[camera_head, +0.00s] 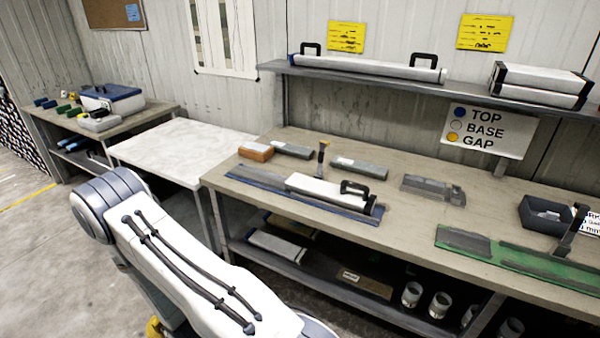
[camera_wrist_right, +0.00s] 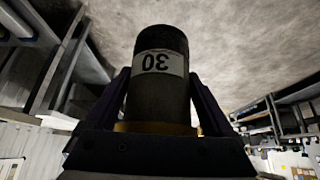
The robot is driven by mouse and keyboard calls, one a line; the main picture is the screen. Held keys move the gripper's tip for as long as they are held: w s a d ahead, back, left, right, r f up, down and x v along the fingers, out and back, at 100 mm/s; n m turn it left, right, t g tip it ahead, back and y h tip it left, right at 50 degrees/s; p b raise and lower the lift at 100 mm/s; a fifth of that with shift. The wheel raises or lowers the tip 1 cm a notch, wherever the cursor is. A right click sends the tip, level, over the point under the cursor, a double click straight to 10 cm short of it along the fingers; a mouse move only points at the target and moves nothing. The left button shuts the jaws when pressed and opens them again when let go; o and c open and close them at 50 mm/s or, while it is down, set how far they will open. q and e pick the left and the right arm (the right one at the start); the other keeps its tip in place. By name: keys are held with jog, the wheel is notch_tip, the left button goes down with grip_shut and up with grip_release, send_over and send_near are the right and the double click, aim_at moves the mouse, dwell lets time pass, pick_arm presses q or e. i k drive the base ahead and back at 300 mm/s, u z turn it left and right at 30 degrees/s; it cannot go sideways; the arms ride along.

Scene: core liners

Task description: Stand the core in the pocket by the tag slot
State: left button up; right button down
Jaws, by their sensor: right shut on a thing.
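In the right wrist view, a dark, cylindrical core (camera_wrist_right: 160,97) has a white band with the number 30, which reads upside down in the picture. My right gripper (camera_wrist_right: 158,90) is shut on the core, with one finger on each side. A yellow ring shows at the core's near end. In the head view, neither gripper shows. On the bench is a blue tray (camera_head: 252,184) bearing a white block with a black handle (camera_head: 325,192). A green tray (camera_head: 535,264) lies at the right. I cannot tell where the pocket and the tag slot are.
The long bench (camera_head: 400,225) also holds a brush, several grey blocks and a dark bin (camera_head: 545,215). A sign (camera_head: 490,130) reads TOP, BASE, GAP. A shelf (camera_head: 400,80) is above. A bare white table (camera_head: 180,150) stands at left. My white arm link fills the lower left.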

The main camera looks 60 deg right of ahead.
aim_at(433, 189)
jog(key=i, duration=1.3)
jog(key=z, duration=2.25)
